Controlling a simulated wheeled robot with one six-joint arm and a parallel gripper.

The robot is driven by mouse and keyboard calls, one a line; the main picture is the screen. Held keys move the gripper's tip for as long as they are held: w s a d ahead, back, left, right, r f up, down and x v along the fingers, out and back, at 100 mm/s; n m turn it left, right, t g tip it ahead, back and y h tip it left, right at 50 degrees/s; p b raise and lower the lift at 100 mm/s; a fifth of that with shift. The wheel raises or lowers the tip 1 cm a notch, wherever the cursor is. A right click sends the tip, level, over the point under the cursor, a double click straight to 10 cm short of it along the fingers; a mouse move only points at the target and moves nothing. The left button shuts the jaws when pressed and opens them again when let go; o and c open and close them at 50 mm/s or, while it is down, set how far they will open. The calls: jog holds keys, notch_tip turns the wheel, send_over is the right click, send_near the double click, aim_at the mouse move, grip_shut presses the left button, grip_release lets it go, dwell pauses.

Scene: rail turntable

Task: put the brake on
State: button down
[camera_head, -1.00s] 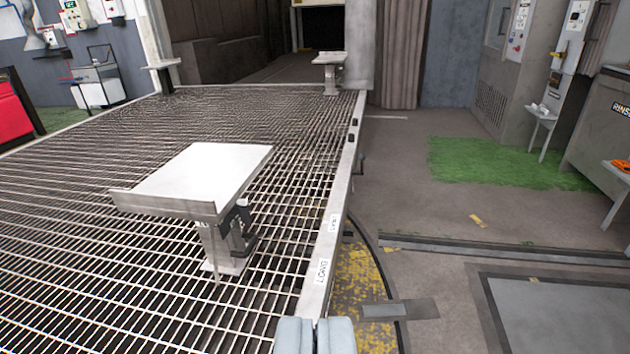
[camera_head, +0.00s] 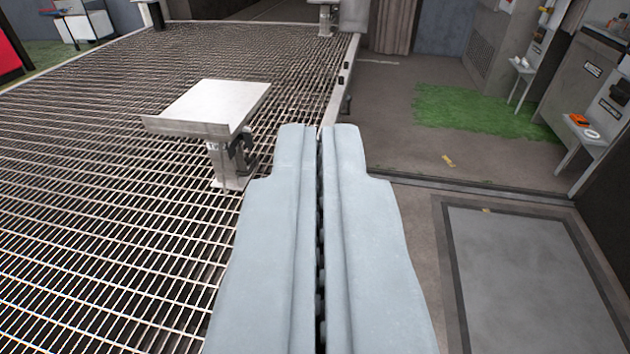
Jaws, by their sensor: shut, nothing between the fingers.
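My gripper (camera_head: 318,132) is large in the lower middle of the view. Its two pale grey fingers lie side by side, shut with nothing between them, pointing away from me. They cover part of the grating's right edge rail. No part is plainly marked as a brake. A pale metal stand with a tilted top plate (camera_head: 212,102) rises from the turntable's grating (camera_head: 90,215), left of the fingertips. A dark lever-like fitting (camera_head: 241,152) is on the right side of its post. The fingers appear apart from it, though their distance from it is hard to judge.
A similar stand (camera_head: 325,20) is at the far end of the grating. Right of the turntable lie grey floor, a green patch (camera_head: 480,120) and a framed grey floor plate (camera_head: 525,265). Small wall shelves (camera_head: 585,132) stand at the right.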

jog(key=w+f+m+g, duration=0.2)
jog(key=w+f+g, duration=0.3)
jog(key=w+f, duration=2.15)
jog(key=w+f+g, duration=0.1)
jog(key=w+f, duration=0.4)
jog(key=f, duration=1)
jog(key=w+f+g, duration=0.2)
jog(key=w+f, duration=0.3)
jog(key=f, duration=0.9)
jog(key=w+f+m+g, duration=0.1)
jog(key=w+f, duration=0.4)
jog(key=f, duration=1)
jog(key=shift+w+f+g, duration=0.3)
jog(key=shift+w+f, duration=0.05)
jog(key=shift+a+f, duration=0.2)
jog(key=shift+f, duration=0.85)
jog(key=shift+a+f, duration=0.25)
jog(key=shift+f, duration=0.7)
